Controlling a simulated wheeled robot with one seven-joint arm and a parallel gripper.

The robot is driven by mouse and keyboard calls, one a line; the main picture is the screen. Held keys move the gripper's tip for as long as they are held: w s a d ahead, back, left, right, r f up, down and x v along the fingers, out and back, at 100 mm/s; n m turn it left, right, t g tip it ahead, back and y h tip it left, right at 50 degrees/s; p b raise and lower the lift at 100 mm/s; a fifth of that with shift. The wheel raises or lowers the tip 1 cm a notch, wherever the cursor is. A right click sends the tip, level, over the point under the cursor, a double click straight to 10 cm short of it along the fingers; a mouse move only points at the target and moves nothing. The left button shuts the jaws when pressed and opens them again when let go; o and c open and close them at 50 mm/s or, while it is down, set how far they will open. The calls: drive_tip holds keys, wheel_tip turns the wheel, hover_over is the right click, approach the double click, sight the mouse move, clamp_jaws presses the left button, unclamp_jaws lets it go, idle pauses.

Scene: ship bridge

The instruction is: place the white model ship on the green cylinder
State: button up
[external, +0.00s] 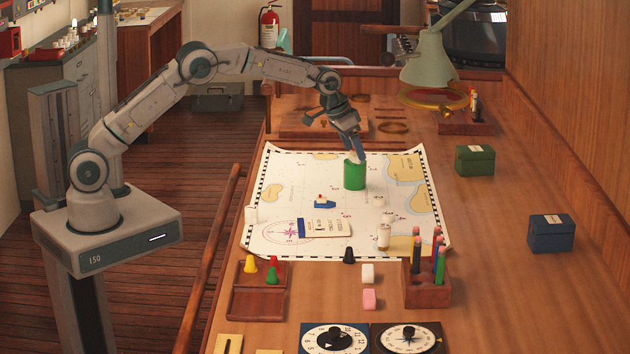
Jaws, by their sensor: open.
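The green cylinder (355,175) stands upright on the sea chart, near its upper middle. My gripper (354,155) points down right at the cylinder's top, with its jaws open. Something small and pale shows between the fingertips and the cylinder's top; I cannot tell whether it is the white model ship or part of the fingers. A small whitish piece (378,200) lies on the chart to the right and below the cylinder, too small to identify. A small blue model ship (324,202) with a pale top sits on the chart to the left and below the cylinder.
The chart (280,180) also holds a white-and-blue card (325,227) and a small clear upright object (384,236). A pencil holder (428,292), a green box (475,160), a blue box (551,233) and a lamp (428,60) stand around it. The table's right side is mostly clear.

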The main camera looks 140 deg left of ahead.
drive_tip(key=b+v, duration=0.1)
drive_tip(key=v, duration=1)
drive_tip(key=shift+b, duration=0.4)
drive_tip(key=shift+d+r, duration=0.1)
drive_tip(key=w+d+r+m+t+h, duration=0.15)
drive_tip(key=w+d, duration=0.25)
drive_tip(key=d, duration=0.7)
drive_tip(key=w+d+r+m, duration=0.2)
drive_tip(key=w+d, duration=0.2)
drive_tip(key=d, duration=0.6)
drive_tip(key=w+d+r+m, duration=0.2)
drive_tip(key=w+d, duration=0.1)
drive_tip(key=d, duration=0.8)
drive_tip(key=s+d+f+m+h, duration=0.1)
drive_tip(key=s+d+m, duration=0.1)
drive_tip(key=d, duration=0.6)
drive_tip(key=s+d+f+m+h, duration=0.1)
drive_tip(key=d+m, duration=0.1)
drive_tip(key=d, duration=0.6)
drive_tip(key=s+d+f+m, duration=0.2)
drive_tip(key=s+d+f, duration=0.1)
drive_tip(key=s+d, duration=0.3)
drive_tip(key=s+d+f+m, duration=0.2)
drive_tip(key=s+d+f, duration=0.1)
drive_tip(key=s+d, duration=0.4)
drive_tip(key=shift+d+f+h, duration=0.3)
drive_tip(key=shift+d+h, duration=0.05)
drive_tip(key=shift+d, duration=0.15)
